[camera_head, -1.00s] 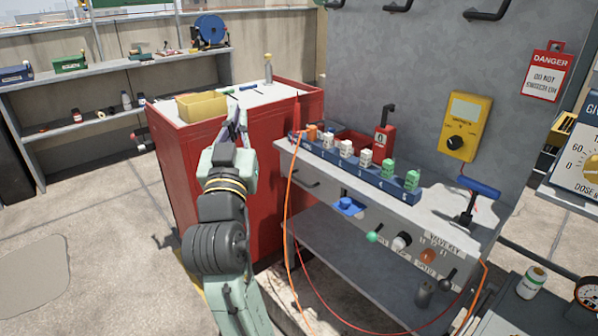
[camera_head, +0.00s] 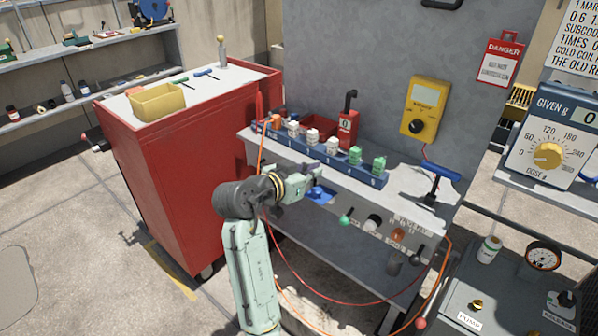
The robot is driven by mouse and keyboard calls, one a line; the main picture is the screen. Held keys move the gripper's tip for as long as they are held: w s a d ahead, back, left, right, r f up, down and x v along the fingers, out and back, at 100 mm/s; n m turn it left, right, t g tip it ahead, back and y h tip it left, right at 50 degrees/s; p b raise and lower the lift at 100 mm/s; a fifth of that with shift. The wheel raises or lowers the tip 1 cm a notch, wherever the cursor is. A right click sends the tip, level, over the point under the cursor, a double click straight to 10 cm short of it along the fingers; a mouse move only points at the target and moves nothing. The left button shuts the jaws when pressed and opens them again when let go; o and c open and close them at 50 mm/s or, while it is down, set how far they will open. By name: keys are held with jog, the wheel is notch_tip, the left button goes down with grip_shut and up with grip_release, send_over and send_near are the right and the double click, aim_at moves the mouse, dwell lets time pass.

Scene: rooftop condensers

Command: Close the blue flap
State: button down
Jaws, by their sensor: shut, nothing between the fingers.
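The blue flap (camera_head: 321,194) is a small blue piece on the front face of the grey bench (camera_head: 400,205), below the blue rack. It sticks out from the face and is partly hidden by my gripper. My gripper (camera_head: 308,174) is shut and empty, just up and to the left of the flap. I cannot tell whether it touches the flap or the bench edge.
A blue rack (camera_head: 330,170) with several white, green and orange blocks stands along the bench top. Knobs, including a green one (camera_head: 346,216), line the bench front. An orange cable hangs near my arm. A red cabinet (camera_head: 190,160) stands to the left.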

aim_at(321, 190)
jog(key=shift+w+d+f+p, duration=0.15)
jog(key=shift+f+p, duration=0.1)
jog(key=shift+f, duration=0.8)
jog(key=shift+w+d+f+p, duration=0.1)
jog(key=shift+w+f+p, duration=0.1)
jog(key=shift+f, duration=0.85)
jog(key=shift+s+a+f+b, duration=0.1)
jog(key=shift+f+b, duration=0.1)
jog(key=shift+b, duration=0.15)
jog(key=shift+s+f+b, duration=0.1)
jog(key=shift+f+b, duration=0.05)
jog(key=shift+b, duration=0.3)
jog(key=shift+a, duration=0.1)
